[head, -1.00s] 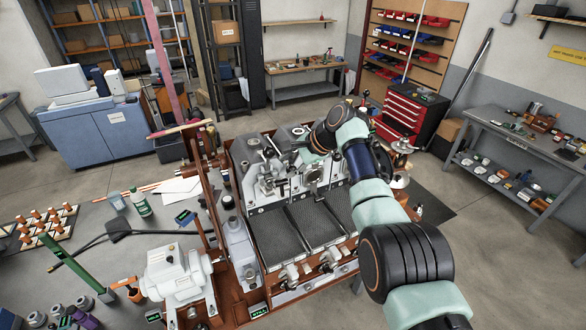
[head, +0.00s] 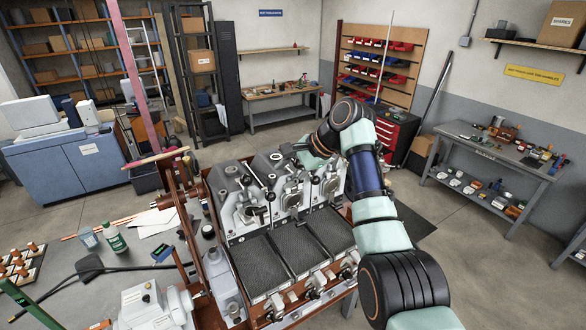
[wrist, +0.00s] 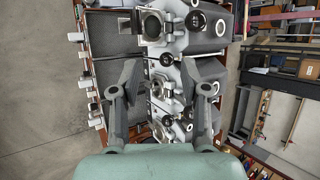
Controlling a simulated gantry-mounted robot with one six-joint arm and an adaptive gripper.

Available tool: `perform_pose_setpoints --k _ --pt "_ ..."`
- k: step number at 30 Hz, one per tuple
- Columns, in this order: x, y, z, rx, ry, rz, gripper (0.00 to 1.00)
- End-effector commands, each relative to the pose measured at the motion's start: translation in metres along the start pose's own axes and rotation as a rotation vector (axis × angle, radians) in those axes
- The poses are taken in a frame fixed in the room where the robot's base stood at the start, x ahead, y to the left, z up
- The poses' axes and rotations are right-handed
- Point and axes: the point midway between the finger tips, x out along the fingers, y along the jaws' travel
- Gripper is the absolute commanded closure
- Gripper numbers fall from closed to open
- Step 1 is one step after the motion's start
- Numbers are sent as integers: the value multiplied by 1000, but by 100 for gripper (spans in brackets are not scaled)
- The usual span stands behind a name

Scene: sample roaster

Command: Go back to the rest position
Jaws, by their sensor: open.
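The sample roaster (head: 245,252) stands in the middle of the head view, with dark cooling trays at its front and grey roasting heads behind them. In the wrist view the roaster heads (wrist: 160,25) show below my gripper, with the dark trays to the left. My gripper (wrist: 163,80) is open, its two fingers wide apart with nothing between them. In the head view my arm reaches over the right side of the roaster, and its wrist hides part of the rightmost head. The fingertips are hard to make out there.
A workbench with a white machine (head: 150,308) and a green bottle (head: 114,238) lies on the left. A red tool chest (head: 398,135) stands behind my arm. A side table (head: 490,150) with small parts is at the right.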

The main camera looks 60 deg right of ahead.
Motion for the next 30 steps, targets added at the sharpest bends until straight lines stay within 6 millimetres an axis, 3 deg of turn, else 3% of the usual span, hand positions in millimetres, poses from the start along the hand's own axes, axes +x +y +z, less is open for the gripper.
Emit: perform_pose_setpoints --k 3,9,26,28,30 --pt "-20 0 0 1 1 -1 54" --pt "-30 0 0 1 0 1 54" --pt "-30 0 0 1 0 0 54" --pt "-25 1 3 -13 0 1 54" --pt "-6 3 16 -73 2 1 54"
